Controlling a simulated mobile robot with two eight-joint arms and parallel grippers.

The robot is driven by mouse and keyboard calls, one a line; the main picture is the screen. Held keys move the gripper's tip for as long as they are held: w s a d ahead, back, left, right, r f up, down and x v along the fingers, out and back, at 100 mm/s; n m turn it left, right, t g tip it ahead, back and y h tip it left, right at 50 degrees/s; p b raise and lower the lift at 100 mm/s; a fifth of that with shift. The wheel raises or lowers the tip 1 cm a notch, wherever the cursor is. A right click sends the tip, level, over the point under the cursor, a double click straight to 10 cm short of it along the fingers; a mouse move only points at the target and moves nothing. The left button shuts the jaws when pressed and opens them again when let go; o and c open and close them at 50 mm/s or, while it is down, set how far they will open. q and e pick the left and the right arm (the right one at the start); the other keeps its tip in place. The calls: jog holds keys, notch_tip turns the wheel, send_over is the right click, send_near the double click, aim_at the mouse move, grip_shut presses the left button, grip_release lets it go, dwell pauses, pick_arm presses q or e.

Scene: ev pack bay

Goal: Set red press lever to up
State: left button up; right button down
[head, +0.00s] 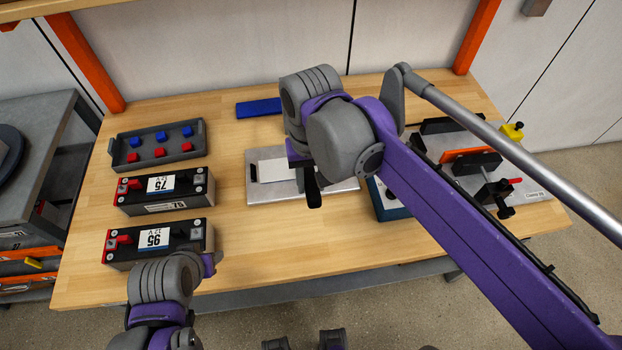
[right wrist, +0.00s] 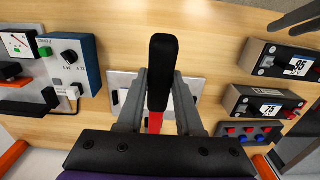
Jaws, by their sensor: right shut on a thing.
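The press has a light grey base plate (head: 262,190) in the middle of the bench. The black grip of its lever (head: 313,192) shows below my right gripper (head: 304,178) in the head view. In the right wrist view the black grip (right wrist: 161,70) stands between the fingers of my right gripper (right wrist: 160,88), with a short red part (right wrist: 155,123) behind it. My right gripper is shut on the lever. My right wrist and arm hide most of the press in the head view. My left gripper (head: 210,263) is by the bench's front left; its fingers are unclear.
Two black batteries (head: 195,199) and (head: 127,254) and a grey tray (head: 118,149) with red and blue blocks stand at left. A blue bar (head: 258,107) lies behind the press. A blue box with a knob (right wrist: 72,62) and a clamp fixture (head: 535,200) stand at right.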

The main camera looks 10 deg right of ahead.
dwell(0.4)
pick_arm(q)
jog(key=w+r+p, duration=0.3)
jog(key=r+p, duration=0.1)
jog(key=r, duration=0.3)
jog(key=shift+w+t+p, duration=0.3)
jog(key=shift+t, duration=0.1)
pick_arm(e)
jog(key=w+r+g, duration=0.2)
jog(key=w+r, duration=0.1)
jog(key=r, duration=0.3)
jog(key=w+r+g, duration=0.2)
jog(key=w+r, duration=0.1)
jog(key=r, duration=0.4)
jog(key=shift+r, duration=0.2)
jog(key=c, duration=0.6)
grip_release()
jog(key=shift+o, duration=0.2)
